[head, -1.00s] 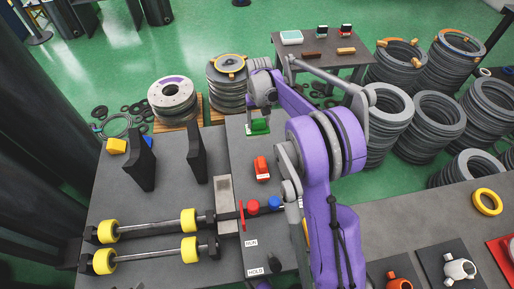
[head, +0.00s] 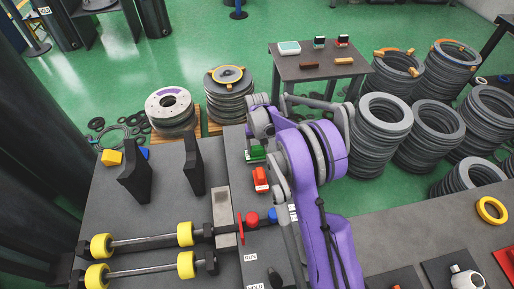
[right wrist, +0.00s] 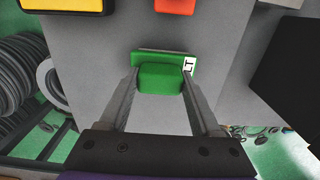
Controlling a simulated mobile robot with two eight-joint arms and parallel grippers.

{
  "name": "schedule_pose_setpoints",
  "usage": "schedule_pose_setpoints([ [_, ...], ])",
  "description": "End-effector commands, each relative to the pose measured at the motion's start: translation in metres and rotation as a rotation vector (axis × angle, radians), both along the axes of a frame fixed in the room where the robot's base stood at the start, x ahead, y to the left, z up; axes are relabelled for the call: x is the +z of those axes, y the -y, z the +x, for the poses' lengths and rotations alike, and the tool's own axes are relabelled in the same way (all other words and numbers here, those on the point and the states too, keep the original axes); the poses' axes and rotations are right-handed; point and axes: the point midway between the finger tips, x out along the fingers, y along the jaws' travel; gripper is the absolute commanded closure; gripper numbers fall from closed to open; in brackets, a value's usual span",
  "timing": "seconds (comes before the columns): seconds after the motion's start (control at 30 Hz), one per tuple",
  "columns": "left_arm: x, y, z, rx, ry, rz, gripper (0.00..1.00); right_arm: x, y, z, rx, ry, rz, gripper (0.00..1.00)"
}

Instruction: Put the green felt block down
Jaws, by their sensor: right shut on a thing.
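The green felt block (head: 257,153) is at the far end of the grey work table, just behind the red block (head: 261,180). In the right wrist view the green felt block (right wrist: 160,78) sits between the two fingertips, with a white letter label at its right end. My right gripper (right wrist: 160,86) is shut on it. I cannot tell whether the block touches the grey surface below. In the head view my purple right arm hides most of the right gripper. My left gripper is not in view.
A yellow block (head: 111,158) and two upright black plates (head: 133,185) stand to the left. Bars with yellow collars (head: 185,234) lie in front of them. Red and blue knobs (head: 252,218) are close to my arm. Stacks of grey rings (head: 383,125) stand at the right.

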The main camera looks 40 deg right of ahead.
Motion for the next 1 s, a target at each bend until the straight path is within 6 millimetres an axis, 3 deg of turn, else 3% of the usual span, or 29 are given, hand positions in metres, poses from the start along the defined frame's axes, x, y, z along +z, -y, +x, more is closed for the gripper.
schedule_pose_setpoints([
  [0.2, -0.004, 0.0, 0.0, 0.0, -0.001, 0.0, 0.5, -0.004, 0.0, 0.0, 0.0, 0.0, 0.0, 0.96],
  [0.23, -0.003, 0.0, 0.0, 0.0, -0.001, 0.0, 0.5, -0.004, 0.0, 0.0, 0.0, 0.0, 0.0, 0.3],
  [0.37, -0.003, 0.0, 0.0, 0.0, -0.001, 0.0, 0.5, -0.003, 0.0, 0.0, 0.0, 0.0, 0.0, 0.07],
  [0.77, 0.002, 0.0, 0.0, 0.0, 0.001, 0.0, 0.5, 0.005, 0.0, 0.0, 0.0, 0.0, 0.0, 0.06],
  [1.0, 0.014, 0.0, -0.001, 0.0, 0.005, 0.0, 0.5, 0.051, 0.0, 0.0, 0.0, 0.001, 0.0, 0.06],
])
